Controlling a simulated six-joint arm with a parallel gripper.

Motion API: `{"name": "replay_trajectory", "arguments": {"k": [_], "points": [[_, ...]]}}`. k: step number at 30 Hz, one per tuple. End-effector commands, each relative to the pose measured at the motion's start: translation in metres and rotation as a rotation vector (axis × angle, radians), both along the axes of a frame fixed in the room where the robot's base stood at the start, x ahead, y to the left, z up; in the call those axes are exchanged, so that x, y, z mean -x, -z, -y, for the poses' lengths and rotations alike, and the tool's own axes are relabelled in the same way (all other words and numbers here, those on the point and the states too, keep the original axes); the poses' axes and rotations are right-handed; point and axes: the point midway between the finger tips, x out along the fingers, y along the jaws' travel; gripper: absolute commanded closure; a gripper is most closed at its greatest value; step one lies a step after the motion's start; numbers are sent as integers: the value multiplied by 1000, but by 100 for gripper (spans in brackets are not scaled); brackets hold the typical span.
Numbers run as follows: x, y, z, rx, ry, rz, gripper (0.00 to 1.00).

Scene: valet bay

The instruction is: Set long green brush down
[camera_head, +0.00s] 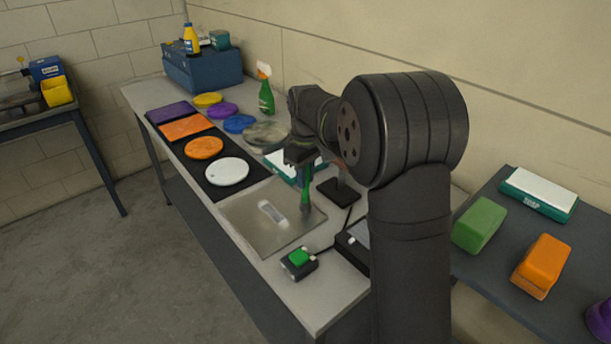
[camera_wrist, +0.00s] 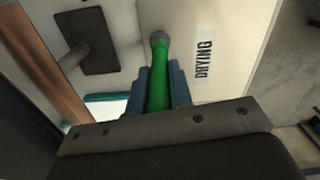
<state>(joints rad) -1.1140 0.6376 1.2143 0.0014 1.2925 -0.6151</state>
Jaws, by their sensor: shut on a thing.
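The long green brush (camera_head: 306,190) hangs roughly upright below my gripper (camera_head: 301,160) in the head view. My gripper is shut on it. In the wrist view the brush's green handle (camera_wrist: 157,85) runs between the two blue-grey fingers of my gripper (camera_wrist: 159,92) and ends in a grey tip. Its lower end is over the back right part of a grey metal plate (camera_head: 245,222), and I cannot tell whether it touches. The plate carries a label that reads DRYING in the wrist view (camera_wrist: 204,60).
A black stand with a post (camera_head: 338,191) is close right of the brush. A white-and-teal box (camera_head: 279,165) is behind my gripper. A green-button box (camera_head: 298,260) sits at the front. Round pads, including a white one (camera_head: 227,171), lie left. The plate's left half is bare.

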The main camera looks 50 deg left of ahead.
Motion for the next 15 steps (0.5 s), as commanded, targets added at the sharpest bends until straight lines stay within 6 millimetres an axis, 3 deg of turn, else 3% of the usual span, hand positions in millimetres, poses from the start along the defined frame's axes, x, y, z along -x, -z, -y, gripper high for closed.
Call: {"name": "replay_trajectory", "arguments": {"k": [10,11,13,15], "points": [[0,3,0,-1,0,1,100],[0,3,0,-2,0,1,75],[0,3,0,-2,0,1,61],[0,3,0,-2,0,1,59]]}}
